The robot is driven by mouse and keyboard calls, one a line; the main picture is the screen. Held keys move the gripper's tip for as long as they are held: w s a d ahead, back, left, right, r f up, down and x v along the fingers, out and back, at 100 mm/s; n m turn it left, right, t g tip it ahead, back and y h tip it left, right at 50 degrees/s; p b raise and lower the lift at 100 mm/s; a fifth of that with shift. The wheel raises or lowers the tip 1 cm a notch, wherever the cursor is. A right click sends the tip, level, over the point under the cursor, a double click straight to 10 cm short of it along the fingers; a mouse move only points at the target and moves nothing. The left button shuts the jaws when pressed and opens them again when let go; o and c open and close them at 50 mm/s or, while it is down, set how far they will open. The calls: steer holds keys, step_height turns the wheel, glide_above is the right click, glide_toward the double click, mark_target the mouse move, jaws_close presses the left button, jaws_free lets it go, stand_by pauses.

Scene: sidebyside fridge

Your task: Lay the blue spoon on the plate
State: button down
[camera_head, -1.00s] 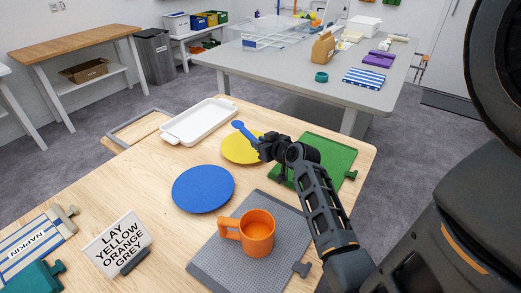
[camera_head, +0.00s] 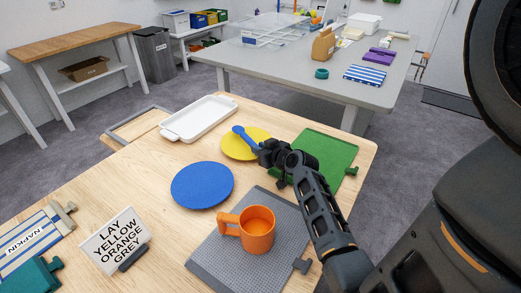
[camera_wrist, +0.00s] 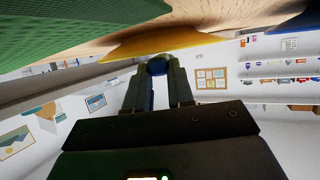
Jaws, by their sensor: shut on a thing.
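My gripper (camera_head: 262,150) is shut on the blue spoon (camera_head: 240,131), whose bowl end points to the upper left in the head view. The spoon is over or at the yellow plate (camera_head: 238,150); I cannot tell whether it touches. In the wrist view my gripper (camera_wrist: 158,62) has the blue spoon (camera_wrist: 157,67) between its fingers, with the yellow plate (camera_wrist: 160,43) close by. A blue plate (camera_head: 202,187) lies nearer on the table. A card stand (camera_head: 115,240) reads "LAY YELLOW ORANGE GREY".
An orange mug (camera_head: 257,230) stands on a grey mat (camera_head: 215,262). A green mat (camera_head: 333,150) lies right of the gripper. A white tray (camera_head: 200,117) lies at the back. A striped napkin (camera_head: 28,245) and a teal object (camera_head: 32,275) are at the left.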

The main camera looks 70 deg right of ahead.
steer(key=shift+f, duration=0.3)
steer(key=c, duration=1)
jaws_free()
steer(key=shift+s+a+f, duration=0.1)
steer(key=shift+f, duration=0.05)
steer(key=shift+r+p, duration=0.45)
steer(key=shift+p, duration=0.05)
steer(key=v, duration=1.2)
steer(key=shift+r+b, duration=0.35)
steer(key=shift+r, duration=0.05)
